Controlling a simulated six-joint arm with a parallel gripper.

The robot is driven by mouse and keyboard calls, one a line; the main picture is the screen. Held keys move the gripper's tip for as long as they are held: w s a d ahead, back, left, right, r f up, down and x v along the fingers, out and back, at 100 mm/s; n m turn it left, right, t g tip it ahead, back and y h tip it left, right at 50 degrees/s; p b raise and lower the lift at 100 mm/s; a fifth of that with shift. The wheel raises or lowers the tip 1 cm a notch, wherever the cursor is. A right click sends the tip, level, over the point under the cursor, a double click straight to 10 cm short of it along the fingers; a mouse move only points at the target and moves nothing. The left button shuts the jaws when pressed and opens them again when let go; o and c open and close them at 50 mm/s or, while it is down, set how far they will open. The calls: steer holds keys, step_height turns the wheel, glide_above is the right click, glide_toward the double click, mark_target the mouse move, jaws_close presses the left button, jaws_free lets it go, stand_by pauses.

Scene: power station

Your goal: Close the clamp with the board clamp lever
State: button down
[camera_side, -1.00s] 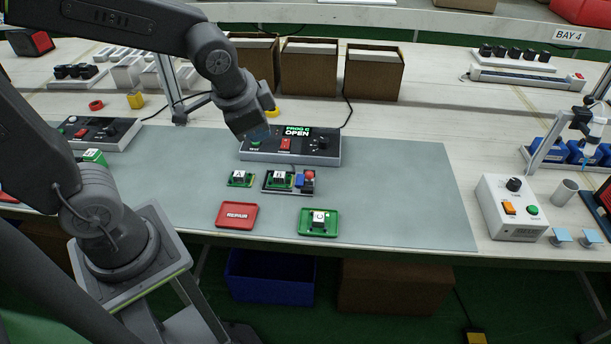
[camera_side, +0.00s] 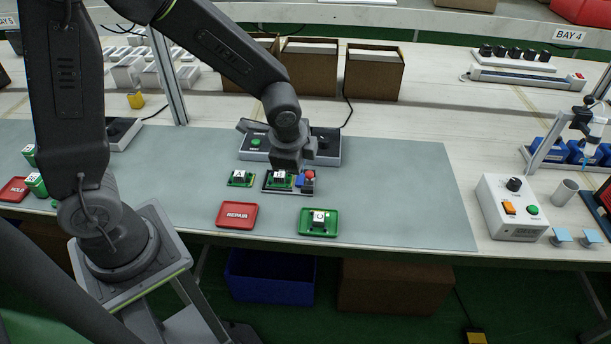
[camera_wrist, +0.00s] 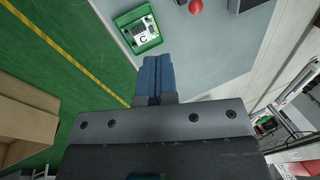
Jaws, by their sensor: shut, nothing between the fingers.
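The board clamp fixture (camera_side: 292,188) is a small dark base on the grey mat, holding a green board (camera_side: 279,180) with a white label. A blue block (camera_side: 300,181) and the red ball knob of the clamp lever (camera_side: 309,174) are at its right end. The red knob also shows at the top edge of the wrist view (camera_wrist: 195,6). Whether the clamp is open is too small to tell. My gripper (camera_side: 287,168) is just above and behind the fixture. In the wrist view its blue fingers (camera_wrist: 158,64) are together and empty, apart from the knob.
The programmer box (camera_side: 325,153) stands behind the fixture, partly hidden by my arm. Another green board (camera_side: 239,179) lies left. A red REPAIR tray (camera_side: 237,215) and a green tray (camera_side: 330,226) with board C lie in front. The mat to the right is clear.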

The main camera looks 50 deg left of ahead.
mark_target(310, 178)
steer(key=shift+f, duration=0.15)
steer(key=x, duration=0.3)
steer(key=w+x, duration=0.1)
steer(key=x, duration=0.3)
steer(key=a+x, duration=0.1)
steer(key=x, duration=0.2)
steer(key=shift+w+a, duration=0.2)
steer(key=shift+w, duration=0.3)
steer(key=shift+w+a+f, duration=0.2)
steer(key=shift+w+a, duration=0.25)
steer(key=shift+w, duration=0.25)
